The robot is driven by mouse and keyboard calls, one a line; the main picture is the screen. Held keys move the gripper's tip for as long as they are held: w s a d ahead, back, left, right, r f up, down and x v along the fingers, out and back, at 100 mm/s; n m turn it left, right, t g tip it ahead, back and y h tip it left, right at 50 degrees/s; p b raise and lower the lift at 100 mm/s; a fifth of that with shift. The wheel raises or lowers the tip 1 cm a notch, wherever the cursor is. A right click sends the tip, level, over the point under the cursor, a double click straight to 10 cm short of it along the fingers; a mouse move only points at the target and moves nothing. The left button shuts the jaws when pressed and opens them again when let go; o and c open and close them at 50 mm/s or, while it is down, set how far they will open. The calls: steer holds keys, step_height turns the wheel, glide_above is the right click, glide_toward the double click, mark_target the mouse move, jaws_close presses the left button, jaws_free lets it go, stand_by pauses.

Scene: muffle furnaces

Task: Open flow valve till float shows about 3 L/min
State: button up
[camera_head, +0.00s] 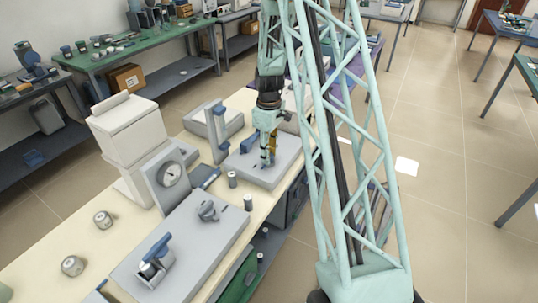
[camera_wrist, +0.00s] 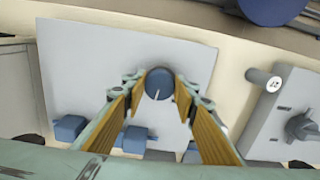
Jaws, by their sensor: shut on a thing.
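A round blue knob (camera_wrist: 159,83) with a white pointer line stands on a light grey panel (camera_wrist: 85,60) in the wrist view. I take it to be the flow valve. My gripper (camera_wrist: 162,80) has its two yellow-padded fingers on either side of the knob, shut on it. In the head view my gripper (camera_head: 268,158) points down at the grey panel (camera_head: 248,170) on the bench, and the knob is hard to make out there. An upright grey unit with a blue column (camera_head: 220,128) stands just left of the panel. I cannot make out a float or its reading.
Blue blocks (camera_wrist: 135,138) sit along the panel's lower edge. Open floor (camera_head: 430,130) lies to the right.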

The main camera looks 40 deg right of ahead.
steer(key=o, duration=0.8)
steer(key=shift+o, duration=0.2)
steer(key=shift+r, duration=0.1)
step_height(320, 180, up, 12)
stand_by(0.6)
